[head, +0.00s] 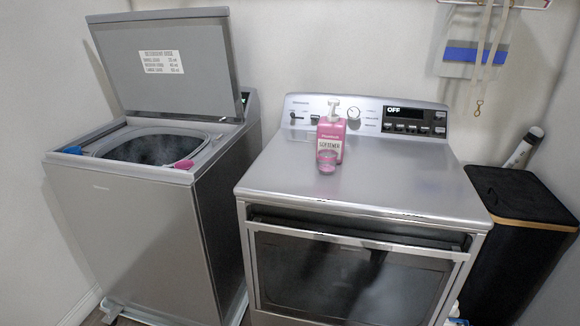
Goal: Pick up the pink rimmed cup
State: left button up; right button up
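A small clear cup (326,164) with a pinkish upper edge appears to stand on top of the dryer, directly in front of the pink softener bottle (331,134). The cup overlaps the lower part of the bottle in the picture, and I cannot tell whether the two touch. The bottle is upright, with a white pump top and a label reading "SOFTENER". Neither of my grippers shows in the head view.
The dryer top (400,173) is otherwise clear. The topload washer (130,215) on the left has its lid (165,60) raised, with blue and pink pieces on its opening's rim. A dark hamper (520,225) stands right; straps (482,50) hang above.

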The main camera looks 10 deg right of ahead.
aim_at(327, 158)
jog(key=u, duration=1)
jog(key=i, duration=1.2)
jog(key=z, duration=0.6)
